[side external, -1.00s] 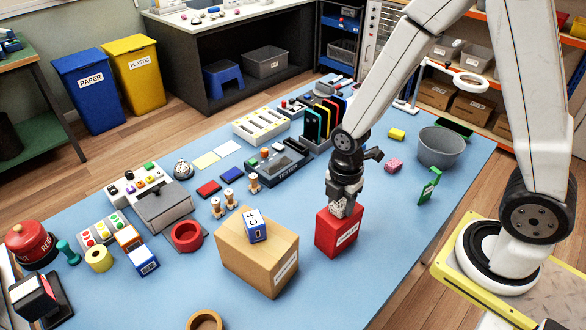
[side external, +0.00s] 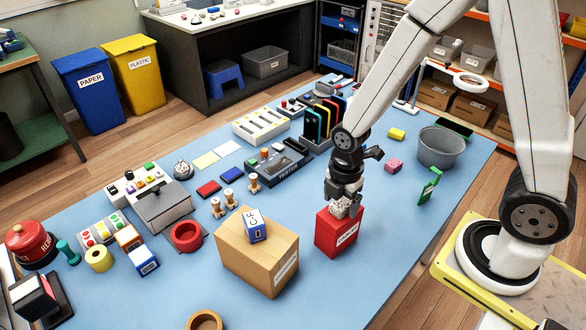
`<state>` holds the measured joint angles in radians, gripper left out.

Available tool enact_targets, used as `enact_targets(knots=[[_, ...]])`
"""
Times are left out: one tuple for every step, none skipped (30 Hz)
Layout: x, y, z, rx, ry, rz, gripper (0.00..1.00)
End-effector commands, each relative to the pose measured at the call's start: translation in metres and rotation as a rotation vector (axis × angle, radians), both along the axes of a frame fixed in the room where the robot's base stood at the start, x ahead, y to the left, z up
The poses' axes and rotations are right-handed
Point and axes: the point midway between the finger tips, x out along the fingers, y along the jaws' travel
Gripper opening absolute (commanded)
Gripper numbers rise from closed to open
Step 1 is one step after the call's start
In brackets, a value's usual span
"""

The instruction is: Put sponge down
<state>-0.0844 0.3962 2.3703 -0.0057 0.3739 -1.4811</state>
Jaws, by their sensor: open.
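My gripper (side external: 343,206) points down at the top of a red box (side external: 338,236) with a white label. Its jaws are open. A pale, speckled piece (side external: 339,211), possibly the sponge, shows between the fingertips at the box's top. The fingers partly hide it, and I cannot tell whether it rests in or on the box. A small pink speckled block (side external: 393,165) and a yellow block (side external: 397,134) lie apart on the blue table, behind and to the right of my gripper.
A cardboard box (side external: 243,262) with a blue-and-white block (side external: 254,226) on top stands left of the red box. A grey bucket (side external: 438,150) and a green stand (side external: 430,186) are at the right. The blue table (side external: 375,270) is clear in front of the red box.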

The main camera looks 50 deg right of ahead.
Motion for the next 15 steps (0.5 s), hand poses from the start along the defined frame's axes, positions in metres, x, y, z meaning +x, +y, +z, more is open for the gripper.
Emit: enact_targets(knots=[[0.000,0.000,0.003,0.000,-0.002,0.000,0.86],[0.000,0.000,0.005,0.000,-0.001,0.000,0.86],[0.000,0.000,0.008,0.000,-0.001,0.000,0.86],[0.001,0.000,0.010,0.000,-0.002,0.000,0.86],[0.001,0.000,0.013,0.000,-0.003,0.000,0.86],[0.000,0.000,0.016,0.000,-0.002,0.000,0.86],[0.000,0.000,0.019,0.000,-0.002,0.000,0.86],[0.001,0.000,0.022,0.000,-0.003,0.000,0.86],[0.000,0.000,0.026,0.000,-0.002,0.000,0.86],[0.000,0.000,0.029,0.000,-0.003,0.000,0.86],[0.001,0.000,0.033,0.000,-0.004,0.000,0.86],[0.000,0.000,0.037,0.000,-0.003,0.000,0.86],[0.001,0.000,0.041,0.000,-0.004,0.000,0.86],[0.001,0.000,0.044,0.000,-0.003,0.000,0.86],[0.001,0.000,0.048,0.000,-0.003,0.000,0.86]])
